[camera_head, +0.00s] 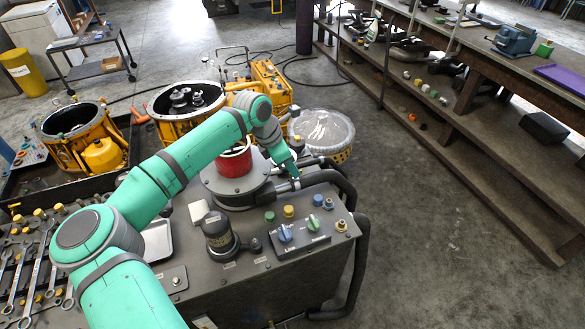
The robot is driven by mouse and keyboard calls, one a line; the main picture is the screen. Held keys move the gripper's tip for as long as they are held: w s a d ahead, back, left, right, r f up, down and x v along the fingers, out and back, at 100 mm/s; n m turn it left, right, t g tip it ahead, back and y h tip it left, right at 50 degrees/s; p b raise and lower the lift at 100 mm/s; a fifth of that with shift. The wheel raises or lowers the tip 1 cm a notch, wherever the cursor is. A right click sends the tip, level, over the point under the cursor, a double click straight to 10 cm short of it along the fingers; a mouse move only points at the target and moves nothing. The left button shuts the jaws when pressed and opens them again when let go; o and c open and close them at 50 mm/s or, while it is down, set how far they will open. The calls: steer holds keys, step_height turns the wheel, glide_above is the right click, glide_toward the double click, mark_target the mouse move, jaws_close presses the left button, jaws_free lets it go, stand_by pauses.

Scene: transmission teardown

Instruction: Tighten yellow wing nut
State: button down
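My green arm reaches from the lower left over the grey machine (240,285). Its end, my gripper (295,182), points down near the rim of the round housing (232,190) on the machine top. The fingers are too small and dark to tell open from shut. Small yellow pieces stand on the machine top: one (288,211) in front of my gripper, and one (341,226) near the right front corner. I cannot tell which, if either, is the yellow wing nut. A red cylinder (236,162) stands in the housing, partly behind my arm.
Yellow transmission housings (85,140) stand behind. A long bench (480,110) is at right; open floor lies between.

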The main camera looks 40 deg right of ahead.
steer(key=c, duration=2)
jaws_free()
steer(key=v, duration=1.1)
steer(key=shift+a, duration=0.1)
steer(key=shift+f, duration=0.1)
